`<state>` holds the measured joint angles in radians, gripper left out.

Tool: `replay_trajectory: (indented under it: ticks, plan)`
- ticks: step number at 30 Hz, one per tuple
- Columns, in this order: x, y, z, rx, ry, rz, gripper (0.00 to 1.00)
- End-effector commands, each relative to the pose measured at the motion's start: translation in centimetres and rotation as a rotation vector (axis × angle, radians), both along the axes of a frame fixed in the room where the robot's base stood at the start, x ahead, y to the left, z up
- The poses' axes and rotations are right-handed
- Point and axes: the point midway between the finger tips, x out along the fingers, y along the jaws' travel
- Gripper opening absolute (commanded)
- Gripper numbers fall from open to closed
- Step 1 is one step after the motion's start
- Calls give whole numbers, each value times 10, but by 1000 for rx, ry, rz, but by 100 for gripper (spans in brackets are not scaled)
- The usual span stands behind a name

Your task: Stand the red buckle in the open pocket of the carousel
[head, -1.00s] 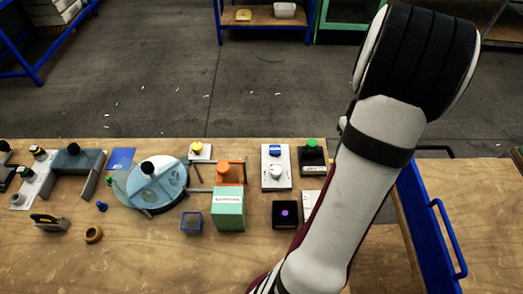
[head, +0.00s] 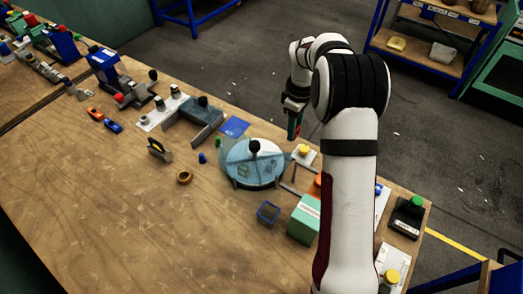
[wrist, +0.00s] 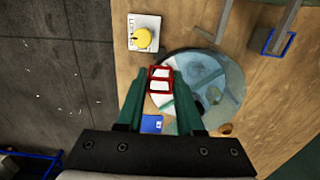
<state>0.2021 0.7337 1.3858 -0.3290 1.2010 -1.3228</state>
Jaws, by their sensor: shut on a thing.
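My gripper (wrist: 164,84) is shut on the red buckle (wrist: 160,74), a small red frame with two windows, held between the green fingertips. In the wrist view the buckle overlaps the rim of the carousel (wrist: 228,80), a round disc under a clear bluish cover. A pale uncovered part of the disc shows beside the fingers; the pocket itself is largely hidden, and I cannot tell the buckle's height above it. In the head view my gripper (head: 294,130) hangs behind and right of the carousel (head: 240,178), which has a black knob on top.
A yellow button on a white plate (wrist: 145,35) and a blue card (wrist: 152,123) lie beside the carousel. A blue square frame (head: 268,212), a green box (head: 303,222) and a brass ring (head: 184,177) stand in front. The table's front left is clear.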

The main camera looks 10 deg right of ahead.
Motion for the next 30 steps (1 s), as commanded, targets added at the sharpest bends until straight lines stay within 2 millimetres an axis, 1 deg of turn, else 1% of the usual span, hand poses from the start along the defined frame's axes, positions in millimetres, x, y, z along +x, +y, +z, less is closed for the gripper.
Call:
replay_trajectory:
  ticks: [1, 3, 6, 9, 13, 18, 27, 28, 30]
  plan:
    - [9, 15, -11, 0, 3, 6, 0]
    - [21, 33, -24, 0, 1, 4, 0]
    - [35, 54, -40, -1, 1, 2, 0]
    - [44, 66, -48, -1, -1, -2, 0]
    - [47, 70, -61, -1, 1, -4, 0]
    - [46, 69, -91, -1, 1, -6, 0]
    - [47, 69, -94, -1, -1, -6, 0]
    - [47, 69, -94, -1, -1, -6, 38]
    - [47, 69, -94, -1, -1, -6, 48]
